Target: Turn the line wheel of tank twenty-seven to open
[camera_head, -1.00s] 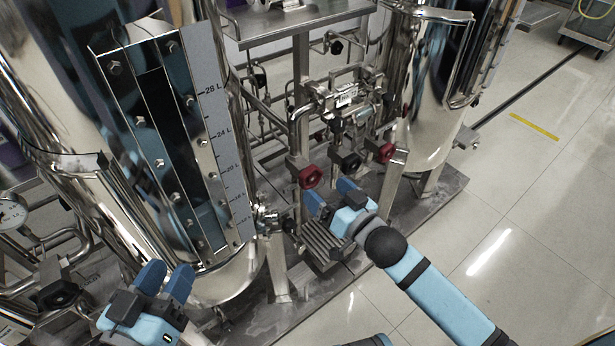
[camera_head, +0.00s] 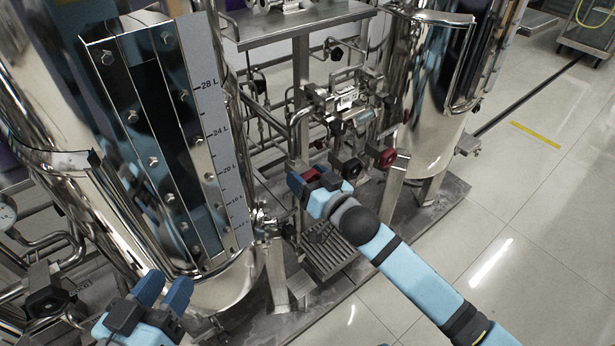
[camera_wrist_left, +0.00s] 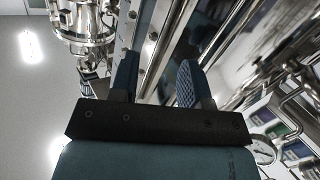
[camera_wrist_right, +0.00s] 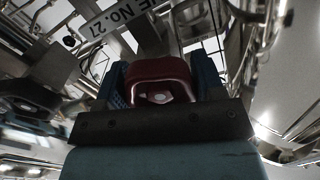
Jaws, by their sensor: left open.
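My right gripper (camera_head: 314,178) is at a red handwheel (camera_head: 309,174) on the pipework between the two tanks. In the right wrist view the red wheel (camera_wrist_right: 158,72) sits between the two blue fingers, which stand apart on either side of it; firm contact is not visible. A plate reading "NO. 27" (camera_wrist_right: 118,27) shows above it; its start is cut off. A pale label plate (camera_head: 346,98) shows on the pipes in the head view. My left gripper (camera_head: 167,286) is open and empty at the lower left, in front of the large tank (camera_head: 235,283).
A black handwheel (camera_head: 352,168) and another red handwheel (camera_head: 387,158) stand just right of my right gripper. A steel post (camera_head: 394,188) and the second tank (camera_head: 432,130) are close by. Open tiled floor (camera_head: 540,210) lies to the right.

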